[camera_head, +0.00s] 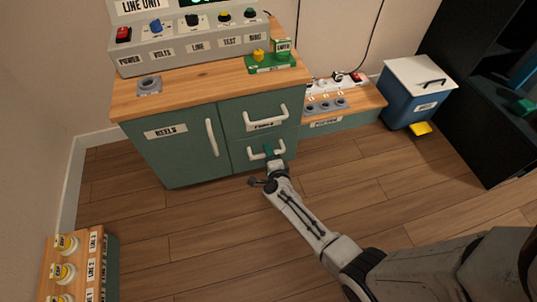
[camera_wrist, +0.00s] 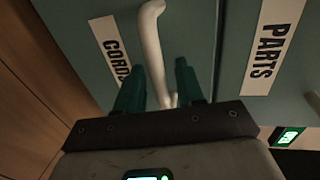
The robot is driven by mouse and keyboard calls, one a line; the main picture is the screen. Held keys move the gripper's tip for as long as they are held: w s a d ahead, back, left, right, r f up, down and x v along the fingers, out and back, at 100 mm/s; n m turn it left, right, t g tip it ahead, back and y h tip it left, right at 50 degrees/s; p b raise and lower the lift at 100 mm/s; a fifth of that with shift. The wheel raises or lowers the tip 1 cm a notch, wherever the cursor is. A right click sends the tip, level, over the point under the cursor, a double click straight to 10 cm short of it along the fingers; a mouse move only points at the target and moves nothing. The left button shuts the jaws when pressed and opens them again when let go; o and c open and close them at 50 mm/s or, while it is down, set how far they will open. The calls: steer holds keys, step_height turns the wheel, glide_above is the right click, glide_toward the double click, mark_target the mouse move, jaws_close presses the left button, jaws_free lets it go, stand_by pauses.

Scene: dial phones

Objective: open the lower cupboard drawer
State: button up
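The green cupboard's lower drawer (camera_head: 239,160) is below the upper drawer and looks shut in the head view. Its white bar handle (camera_head: 252,156) is partly hidden by my gripper (camera_head: 268,150). In the wrist view, the lower drawer's label reads CORDS (camera_wrist: 109,45) and its handle (camera_wrist: 150,40) runs down between my two green fingers (camera_wrist: 158,85). The fingers stand apart, one on each side of the bar. The bar is close to the left finger, with a gap to the right one; I cannot tell if either touches.
The upper drawer (camera_head: 236,118) has its own handle and a label reading PARTS (camera_wrist: 267,45) in the wrist view. A REELS door (camera_head: 175,150) is on the left. A blue bin (camera_head: 410,105) stands at right. The wooden floor (camera_head: 180,225) in front is clear.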

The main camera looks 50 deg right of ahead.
steer(key=shift+c, duration=0.2)
jaws_close()
stand_by(0.3)
steer(key=f+p+v, duration=0.2)
steer(key=v, duration=1)
steer(key=f+p+v, duration=0.2)
steer(key=f+v, duration=0.1)
steer(key=v, duration=1)
steer(key=shift+s+a, duration=0.4)
steer(key=shift+s, duration=0.15)
steer(key=shift+o, duration=0.2)
jaws_free()
steer(key=p+v, duration=0.2)
steer(key=v, duration=0.8)
steer(key=shift+s+a, duration=0.2)
steer(key=shift+s, duration=0.1)
steer(key=shift+w+r, duration=0.1)
steer(key=shift+r, duration=0.05)
